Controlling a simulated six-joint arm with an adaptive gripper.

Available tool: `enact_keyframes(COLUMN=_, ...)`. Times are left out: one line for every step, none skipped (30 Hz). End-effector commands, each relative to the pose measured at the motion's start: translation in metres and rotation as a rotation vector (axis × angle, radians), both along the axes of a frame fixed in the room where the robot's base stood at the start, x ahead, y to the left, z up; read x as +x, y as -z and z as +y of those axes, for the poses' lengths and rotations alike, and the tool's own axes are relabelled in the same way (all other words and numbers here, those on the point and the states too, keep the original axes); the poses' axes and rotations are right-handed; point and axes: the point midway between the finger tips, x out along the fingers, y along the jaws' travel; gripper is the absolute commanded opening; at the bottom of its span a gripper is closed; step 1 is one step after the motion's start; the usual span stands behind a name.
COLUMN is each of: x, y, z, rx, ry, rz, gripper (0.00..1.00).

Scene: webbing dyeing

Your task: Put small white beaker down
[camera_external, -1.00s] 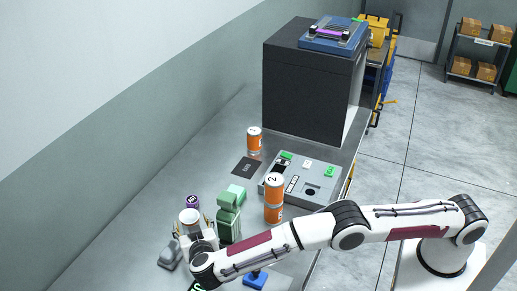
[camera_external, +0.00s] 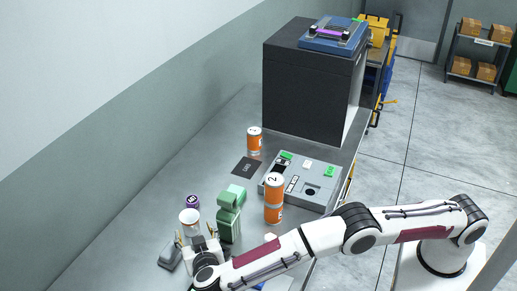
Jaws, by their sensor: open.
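The small white beaker (camera_external: 190,217) stands upright on the grey bench near its left side, with a brownish inside showing at its open top. My gripper (camera_external: 196,234) is open on the near side of the beaker. Its two fingers are spread apart and appear clear of the beaker. The beaker's lower part is partly hidden by the gripper.
A purple-topped container (camera_external: 192,201) stands just behind the beaker. A green device (camera_external: 229,217) is close on the right, and a grey block (camera_external: 170,254) lies at left. Orange cans (camera_external: 274,188) and a grey control panel (camera_external: 304,181) stand farther right.

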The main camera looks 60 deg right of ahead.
Motion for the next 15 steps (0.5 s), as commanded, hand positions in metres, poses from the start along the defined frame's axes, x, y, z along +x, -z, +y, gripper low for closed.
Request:
enact_keyframes(x=0.0001, y=0.0000, z=-0.0001, rx=0.000, ry=0.000, rz=0.000, gripper=0.57)
enact_keyframes(x=0.0000, y=0.0001, z=0.0000, rx=0.000, ry=0.000, rz=0.000, gripper=0.57)
enact_keyframes(x=0.0000, y=0.0001, z=0.0000, rx=0.000, ry=0.000, rz=0.000, gripper=0.57)
enact_keyframes(x=0.0000, y=0.0001, z=0.0000, rx=0.000, ry=0.000, rz=0.000, gripper=0.57)
enact_keyframes(x=0.0000, y=0.0001, z=0.0000, rx=0.000, ry=0.000, rz=0.000, gripper=0.57)
enact_keyframes(x=0.0001, y=0.0002, z=-0.0001, rx=0.000, ry=0.000, rz=0.000, gripper=0.57)
enact_keyframes(x=0.0001, y=0.0002, z=-0.0001, rx=0.000, ry=0.000, rz=0.000, gripper=0.57)
enact_keyframes(x=0.0001, y=0.0002, z=-0.0001, rx=0.000, ry=0.000, rz=0.000, gripper=0.57)
enact_keyframes(x=0.0001, y=0.0002, z=-0.0001, rx=0.000, ry=0.000, rz=0.000, gripper=0.57)
enact_keyframes(x=0.0001, y=0.0002, z=-0.0001, rx=0.000, ry=0.000, rz=0.000, gripper=0.57)
enact_keyframes(x=0.0002, y=0.0000, z=-0.0001, rx=0.000, ry=0.000, rz=0.000, gripper=0.57)
enact_keyframes(x=0.0005, y=-0.0007, z=-0.0002, rx=0.000, ry=-0.001, rz=-0.002, gripper=0.57)
enact_keyframes(x=0.0011, y=-0.0016, z=-0.0005, rx=0.001, ry=-0.002, rz=-0.003, gripper=0.57)
enact_keyframes(x=0.0018, y=-0.0030, z=-0.0007, rx=0.002, ry=-0.003, rz=-0.006, gripper=0.57)
enact_keyframes(x=0.0033, y=-0.0058, z=-0.0014, rx=0.004, ry=-0.007, rz=-0.011, gripper=0.57)
